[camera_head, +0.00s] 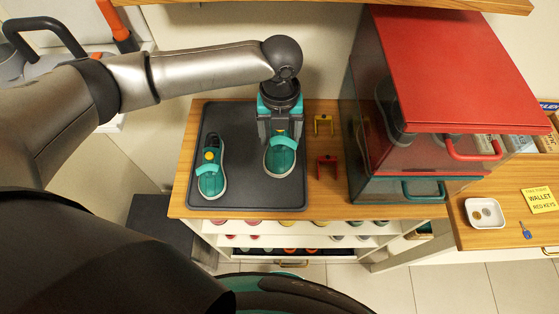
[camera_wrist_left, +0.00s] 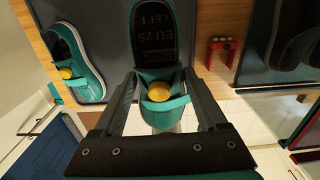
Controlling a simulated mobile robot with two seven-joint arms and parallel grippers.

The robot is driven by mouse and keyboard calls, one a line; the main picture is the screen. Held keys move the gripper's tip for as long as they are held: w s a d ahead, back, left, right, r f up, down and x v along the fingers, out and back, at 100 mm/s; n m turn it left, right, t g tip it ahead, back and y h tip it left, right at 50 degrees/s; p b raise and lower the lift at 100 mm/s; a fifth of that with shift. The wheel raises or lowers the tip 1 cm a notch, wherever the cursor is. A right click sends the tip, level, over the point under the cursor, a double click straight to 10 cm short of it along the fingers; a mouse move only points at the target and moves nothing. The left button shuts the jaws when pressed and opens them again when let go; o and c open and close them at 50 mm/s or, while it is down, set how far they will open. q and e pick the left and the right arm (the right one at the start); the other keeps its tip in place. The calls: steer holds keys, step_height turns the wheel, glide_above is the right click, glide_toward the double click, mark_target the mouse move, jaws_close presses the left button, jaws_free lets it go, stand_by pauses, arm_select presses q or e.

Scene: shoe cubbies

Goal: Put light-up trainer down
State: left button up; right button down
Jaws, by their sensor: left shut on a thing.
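My left gripper (camera_head: 280,130) is shut on a teal light-up trainer (camera_head: 281,160) with a pale sole, at the right part of the dark grey tray (camera_head: 243,190). In the left wrist view the fingers flank this trainer (camera_wrist_left: 159,108), which has a yellow disc and a dark insole marked "EU 25 LEFT". I cannot tell whether its sole touches the tray. A matching teal trainer (camera_head: 211,180) lies at the tray's left side, apart from the held one; it also shows in the left wrist view (camera_wrist_left: 84,65). My right gripper is not in view.
Shelves with shoes (camera_head: 290,240) lie below the wooden top. Bare tray lies between the trainers.

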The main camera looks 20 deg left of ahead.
arm_select(q)
steer(key=shift+f, duration=0.1)
steer(key=shift+f, duration=4.75)
steer(key=shift+b, duration=0.3)
steer(key=shift+f, duration=0.2)
steer(key=o, duration=1.4)
